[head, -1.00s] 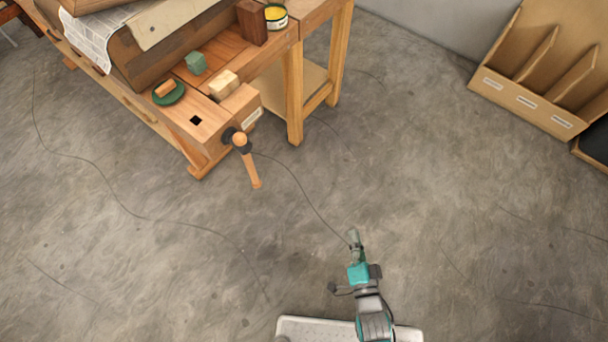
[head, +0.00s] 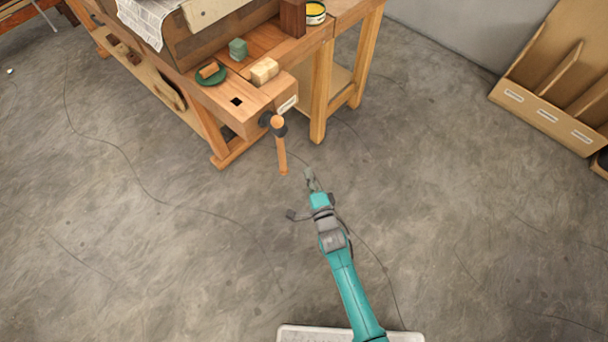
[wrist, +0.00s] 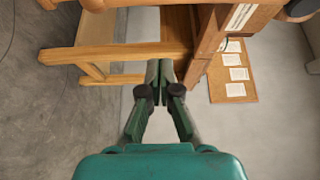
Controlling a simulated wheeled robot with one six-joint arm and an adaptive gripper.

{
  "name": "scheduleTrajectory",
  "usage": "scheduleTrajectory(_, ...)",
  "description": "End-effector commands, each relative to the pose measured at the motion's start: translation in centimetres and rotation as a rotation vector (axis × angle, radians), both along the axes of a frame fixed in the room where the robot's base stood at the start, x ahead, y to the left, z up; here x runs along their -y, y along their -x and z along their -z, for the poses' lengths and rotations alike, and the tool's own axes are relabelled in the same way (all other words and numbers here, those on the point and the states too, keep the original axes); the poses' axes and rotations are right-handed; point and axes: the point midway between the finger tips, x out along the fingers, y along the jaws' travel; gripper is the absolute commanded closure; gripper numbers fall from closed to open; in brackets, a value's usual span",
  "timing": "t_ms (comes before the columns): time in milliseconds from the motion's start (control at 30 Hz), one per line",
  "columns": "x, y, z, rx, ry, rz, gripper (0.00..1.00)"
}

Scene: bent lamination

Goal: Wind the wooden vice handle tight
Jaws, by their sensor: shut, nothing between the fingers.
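The wooden vice handle (head: 282,154) hangs down, slightly tilted, from the dark hub (head: 272,120) of the vice at the bench's near corner. The wooden vice jaw (head: 284,103) carries a white label. My gripper (head: 309,177) is shut and empty. In the head view it appears just right of the handle's lower end, apart from it. In the wrist view my gripper (wrist: 161,83) has its green fingers together. A dark rounded part is cut off at the top right corner there; I cannot tell whether it is the vice hub.
A wooden rack (head: 520,98) stands at right.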

Motion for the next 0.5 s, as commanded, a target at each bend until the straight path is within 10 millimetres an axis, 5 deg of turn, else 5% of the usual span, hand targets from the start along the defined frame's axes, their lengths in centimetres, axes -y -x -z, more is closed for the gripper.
scheduleTrajectory(500,-3.3,-7.1,0.0,-0.001,0.001,-0.002,1.0)
